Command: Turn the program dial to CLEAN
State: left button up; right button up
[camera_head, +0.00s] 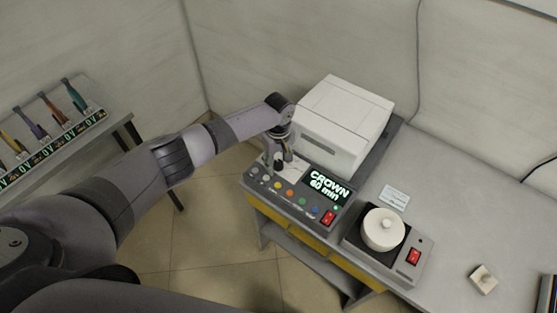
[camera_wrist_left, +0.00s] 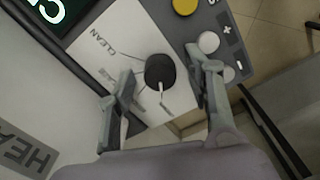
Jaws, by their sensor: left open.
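The program dial (camera_wrist_left: 160,71) is a black round knob on a white panel (camera_wrist_left: 100,42) in the left wrist view. Its white pointer mark faces the bottom of that view, away from the word CLEAN (camera_wrist_left: 113,48), which is at the upper left. My left gripper (camera_wrist_left: 161,62) is open, with one finger on each side of the dial; I cannot tell if they touch it. In the head view my left gripper (camera_head: 278,160) is over the left end of the furnace's control panel and largely hides the dial. The display (camera_head: 328,185) reads "CROWN 60 min". My right gripper is out of view.
The white furnace (camera_head: 340,125) stands behind the panel. Coloured buttons (camera_head: 290,194) and a red switch (camera_head: 328,217) line its front. To the right are a round white device (camera_head: 383,230) with a red switch and a small block (camera_head: 483,279). A tool rack (camera_head: 50,140) is at left.

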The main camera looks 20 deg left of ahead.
pick_arm(q)
jog(key=shift+c, duration=0.2)
grip_shut()
dwell(0.5)
